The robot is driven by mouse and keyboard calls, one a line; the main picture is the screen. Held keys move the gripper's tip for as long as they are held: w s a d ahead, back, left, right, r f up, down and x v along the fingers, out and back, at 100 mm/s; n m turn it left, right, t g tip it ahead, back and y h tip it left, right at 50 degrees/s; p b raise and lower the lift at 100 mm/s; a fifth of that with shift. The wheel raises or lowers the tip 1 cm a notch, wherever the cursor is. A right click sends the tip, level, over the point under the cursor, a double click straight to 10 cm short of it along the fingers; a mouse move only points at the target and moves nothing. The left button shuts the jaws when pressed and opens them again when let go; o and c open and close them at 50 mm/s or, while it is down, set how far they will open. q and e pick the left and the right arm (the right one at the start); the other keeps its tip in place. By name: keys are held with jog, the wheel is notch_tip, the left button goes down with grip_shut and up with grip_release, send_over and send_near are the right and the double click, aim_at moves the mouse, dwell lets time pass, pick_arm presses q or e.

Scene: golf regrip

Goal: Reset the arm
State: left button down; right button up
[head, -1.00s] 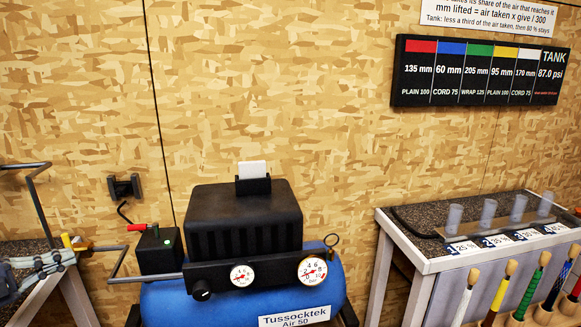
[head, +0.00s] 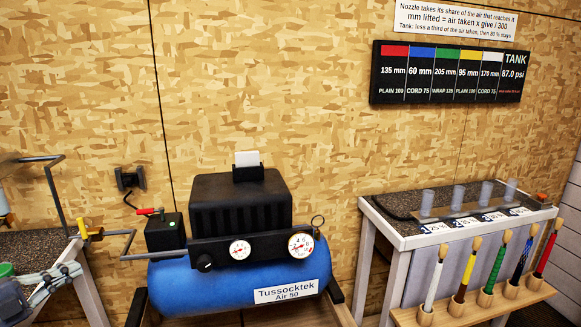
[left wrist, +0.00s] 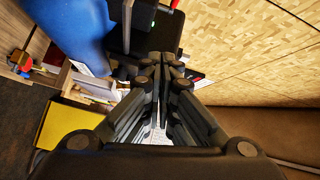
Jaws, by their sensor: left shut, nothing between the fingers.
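My left gripper (head: 72,268) shows at the lower left of the head view, in front of the left bench and left of the blue compressor (head: 200,290). Its fingers are together and hold nothing. In the left wrist view the closed fingers (left wrist: 161,68) fill the middle, with the blue tank (left wrist: 75,30) behind at the upper left. The rest of the left arm is mostly cut off by the frame edge. My right arm and gripper are not in view.
The left bench (head: 25,243) carries a bent metal rod and a yellow-handled part (head: 90,234). At right, a bench (head: 400,238) holds clear cups; several coloured golf grips stand in a wooden rack (head: 440,316). A tank sign (head: 450,73) hangs on the wall.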

pick_arm(q)
jog(key=d+f+n+t+y, duration=0.3)
jog(key=d+f+n+y, duration=0.3)
jog(key=d+f+n, duration=0.3)
jog(key=s+d+f+n+g+y, duration=0.45)
jog(key=s+f+n, duration=0.2)
jog(key=f, duration=0.45)
jog(key=s+d+f+n+g, duration=0.1)
jog(key=s+d+f+g, duration=0.15)
jog(key=s+d, duration=0.45)
jog(key=s+d+f+n+g, duration=0.2)
jog(key=s+d+g, duration=0.15)
jog(key=s, duration=0.75)
jog(key=s+d+f+n+g, duration=0.1)
jog(key=s+d+f+g, duration=0.1)
jog(key=s+d+g, duration=0.45)
notch_tip(320, 180, down, 24)
jog(key=s+a+t, duration=0.1)
jog(key=s+a, duration=0.1)
jog(key=s, duration=0.1)
jog(key=s+a+f+g, duration=0.1)
jog(key=s+a+f, duration=0.2)
jog(key=s+f, duration=1.4)
jog(key=shift+s+f, duration=0.15)
jog(key=shift+f, duration=0.45)
